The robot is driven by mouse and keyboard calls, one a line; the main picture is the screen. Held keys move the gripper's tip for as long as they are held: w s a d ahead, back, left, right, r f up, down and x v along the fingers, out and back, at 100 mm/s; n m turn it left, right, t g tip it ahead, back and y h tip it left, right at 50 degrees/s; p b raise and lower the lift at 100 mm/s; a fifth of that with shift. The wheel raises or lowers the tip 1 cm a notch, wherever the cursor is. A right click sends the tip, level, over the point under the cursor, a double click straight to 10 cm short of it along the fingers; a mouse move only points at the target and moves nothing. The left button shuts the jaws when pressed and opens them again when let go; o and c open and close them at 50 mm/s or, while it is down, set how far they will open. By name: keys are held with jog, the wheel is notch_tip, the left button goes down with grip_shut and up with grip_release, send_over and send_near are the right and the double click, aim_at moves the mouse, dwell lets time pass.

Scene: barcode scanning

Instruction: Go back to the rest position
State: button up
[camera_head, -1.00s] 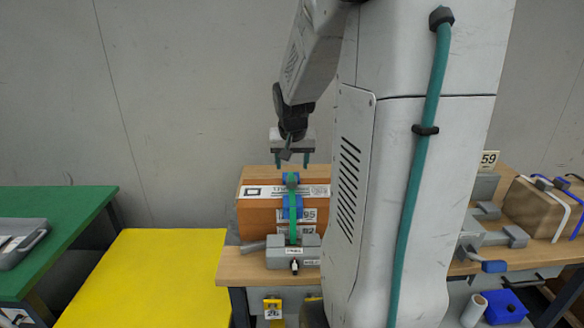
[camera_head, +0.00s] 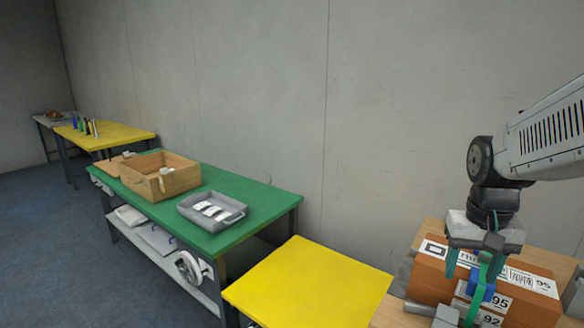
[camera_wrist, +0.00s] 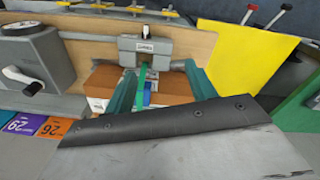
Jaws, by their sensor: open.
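My gripper (camera_head: 474,266) is open, with two teal fingers spread apart and nothing seen between them. In the head view it is at the lower right, overlapping an orange-brown box (camera_head: 430,277) with white labels. The box lies on a wooden bench (camera_head: 390,313). In the wrist view, my gripper (camera_wrist: 161,88) points toward the box (camera_wrist: 172,91) and a grey block (camera_wrist: 145,46) on the bench. The fingers look apart from the box, but the gap is unclear.
A yellow table (camera_head: 310,285) stands left of the bench. Beyond it, a green table (camera_head: 255,222) bears a grey tray (camera_head: 212,226) and a wooden crate (camera_head: 178,183). Another yellow table (camera_head: 125,135) is farther away. A grey wall (camera_head: 420,90) runs behind.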

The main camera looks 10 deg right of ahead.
jog(key=s+a+r+n, duration=0.2)
jog(key=s+a+n, duration=0.1)
jog(key=a, duration=0.4)
jog(key=s+a+r+n+t, duration=0.1)
jog(key=s+a+n, duration=0.2)
jog(key=s+a, duration=0.2)
jog(key=a, duration=0.3)
jog(key=shift+s+r+y, duration=0.15)
jog(key=shift+r+y, duration=0.15)
jog(key=shift+r, duration=0.05)
